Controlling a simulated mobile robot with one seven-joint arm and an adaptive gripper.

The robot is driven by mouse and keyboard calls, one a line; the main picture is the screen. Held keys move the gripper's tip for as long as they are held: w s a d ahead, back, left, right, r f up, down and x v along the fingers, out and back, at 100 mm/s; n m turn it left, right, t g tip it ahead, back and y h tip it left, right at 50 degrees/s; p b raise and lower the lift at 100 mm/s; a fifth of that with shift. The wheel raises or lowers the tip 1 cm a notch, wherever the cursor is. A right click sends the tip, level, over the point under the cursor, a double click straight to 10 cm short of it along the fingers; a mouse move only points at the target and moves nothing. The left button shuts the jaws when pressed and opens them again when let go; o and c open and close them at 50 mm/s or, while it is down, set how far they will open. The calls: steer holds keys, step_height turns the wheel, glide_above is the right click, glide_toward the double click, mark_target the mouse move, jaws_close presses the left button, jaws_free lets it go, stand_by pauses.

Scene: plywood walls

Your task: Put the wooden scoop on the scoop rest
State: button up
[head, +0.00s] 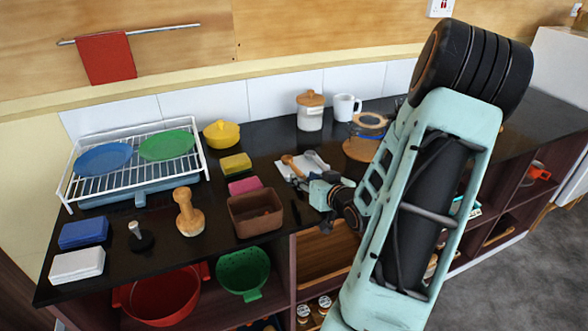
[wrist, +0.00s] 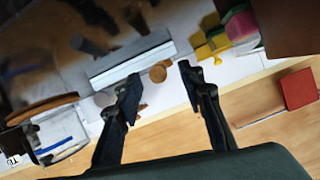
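The wooden scoop (head: 290,161) lies at the left side of a flat white piece (head: 283,173) on the dark counter. A grey spoon-shaped piece (head: 313,158), to the scoop's right, may be the scoop rest; I cannot tell for certain. My gripper (head: 316,206) is just in front of these, low over the counter's front half. In the wrist view, my gripper (wrist: 158,80) is open, with its fingers apart and nothing clasped. A round wooden end (wrist: 158,73), likely the scoop's, shows beyond the fingertips, at the end of a pale slab (wrist: 130,60).
A brown box (head: 256,212) and pink sponge (head: 245,186) stand left of my gripper. Behind are a lidded jar (head: 310,112), a white mug (head: 346,106) and a wood-rimmed vessel (head: 362,148). A yellow pot (head: 221,133) and dish rack (head: 70,184) are farther left. My arm hides the counter's right part.

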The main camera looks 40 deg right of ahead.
mark_target(294, 168)
steer(key=x, duration=0.3)
steer(key=shift+w+d+f, duration=0.1)
steer(key=shift+w+f, duration=0.1)
steer(key=shift+f, duration=0.05)
jaws_close()
